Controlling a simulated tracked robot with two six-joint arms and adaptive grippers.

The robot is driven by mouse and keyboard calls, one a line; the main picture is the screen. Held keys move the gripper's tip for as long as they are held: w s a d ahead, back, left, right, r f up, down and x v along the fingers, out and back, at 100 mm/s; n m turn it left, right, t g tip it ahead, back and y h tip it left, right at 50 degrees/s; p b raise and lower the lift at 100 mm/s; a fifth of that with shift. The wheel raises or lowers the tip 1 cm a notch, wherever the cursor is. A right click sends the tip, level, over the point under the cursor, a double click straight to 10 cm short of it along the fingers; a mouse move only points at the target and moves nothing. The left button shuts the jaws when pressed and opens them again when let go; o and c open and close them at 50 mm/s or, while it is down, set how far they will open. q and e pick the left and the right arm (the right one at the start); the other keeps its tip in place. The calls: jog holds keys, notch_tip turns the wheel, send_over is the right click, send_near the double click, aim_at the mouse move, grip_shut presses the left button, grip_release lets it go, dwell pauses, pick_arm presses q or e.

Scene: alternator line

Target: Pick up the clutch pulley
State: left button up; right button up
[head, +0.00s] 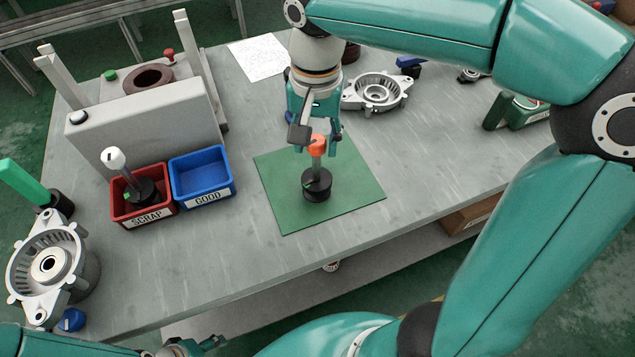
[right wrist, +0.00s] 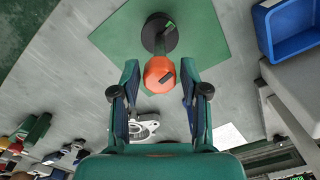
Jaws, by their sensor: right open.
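The part that looks like the clutch pulley has a black round base (head: 317,186), a grey-green shaft and an orange top. It stands upright on a green mat (head: 352,187). In the right wrist view its orange top (right wrist: 159,74) shows near the fingertips, with the black base (right wrist: 160,33) beyond. My right gripper (head: 315,138) is over it from above. In the right wrist view the gripper (right wrist: 159,82) is open, its fingers on either side of the orange top with gaps. My left gripper (head: 190,347) shows only partly at the bottom edge; its jaws are unclear.
A red SCRAP bin (head: 160,217) holds a similar part with a white top (head: 113,159). A blue GOOD bin (head: 206,194) beside it is empty. A grey fixture (head: 145,122) stands behind them. A metal housing (head: 378,91) lies behind the mat. The table's front middle is clear.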

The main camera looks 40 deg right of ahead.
send_over(317, 179)
jog(key=shift+w+d+f, duration=0.1)
jog(key=shift+w+f, duration=0.05)
jog(key=shift+f, duration=1.2)
jog(key=shift+w+d+f, duration=0.1)
jog(key=shift+f, duration=1.2)
grip_shut()
